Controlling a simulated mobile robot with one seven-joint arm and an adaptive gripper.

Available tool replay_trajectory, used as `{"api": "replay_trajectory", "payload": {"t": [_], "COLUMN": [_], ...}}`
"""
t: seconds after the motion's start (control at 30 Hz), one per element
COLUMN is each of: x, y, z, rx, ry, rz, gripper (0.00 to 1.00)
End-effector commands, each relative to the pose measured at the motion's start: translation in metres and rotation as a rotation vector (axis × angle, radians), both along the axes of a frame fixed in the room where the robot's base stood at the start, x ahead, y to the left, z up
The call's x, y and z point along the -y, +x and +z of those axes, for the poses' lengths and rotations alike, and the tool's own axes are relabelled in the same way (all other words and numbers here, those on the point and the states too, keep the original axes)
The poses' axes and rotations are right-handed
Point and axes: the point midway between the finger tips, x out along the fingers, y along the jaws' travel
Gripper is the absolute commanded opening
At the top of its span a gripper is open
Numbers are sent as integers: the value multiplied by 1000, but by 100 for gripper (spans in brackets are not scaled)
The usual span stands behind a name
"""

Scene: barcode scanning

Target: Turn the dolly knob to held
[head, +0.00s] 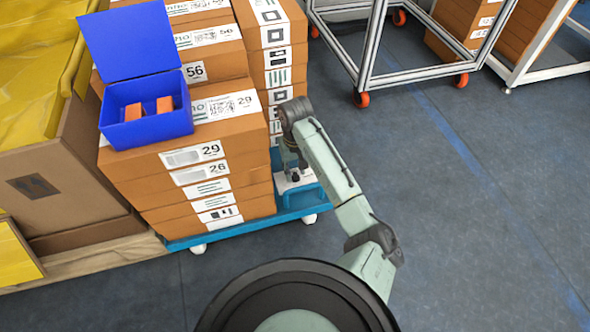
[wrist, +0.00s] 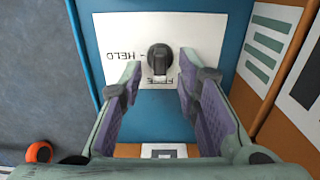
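The dark knob (wrist: 160,58) sits on a white label plate (wrist: 118,36) in the wrist view. The plate reads HELD to the left of the knob, upside down, and a partly hidden word that looks like FREE below it. The knob's narrow part points down toward that lower word. My gripper (wrist: 158,82) is open, its fingertips apart on either side of the knob's lower end; I cannot tell whether they touch it. In the head view my gripper (head: 293,165) points down over the corner of the blue dolly (head: 258,227).
Orange-brown boxes (head: 150,190) are stacked on the dolly close to my gripper's left, with an open blue bin (head: 125,132) on top. A metal-framed cart (head: 410,78) stands behind at the right. The floor (head: 480,220) to the right is clear.

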Motion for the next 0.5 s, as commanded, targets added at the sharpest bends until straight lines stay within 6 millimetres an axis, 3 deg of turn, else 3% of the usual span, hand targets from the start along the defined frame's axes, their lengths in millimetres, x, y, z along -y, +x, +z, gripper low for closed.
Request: {"api": "replay_trajectory", "payload": {"t": [0.2, 0.5], "x": [0, 0], "y": [0, 0], "z": [0, 0], "rx": [0, 0], "ry": [0, 0], "rz": [0, 0], "gripper": [30, 10]}}
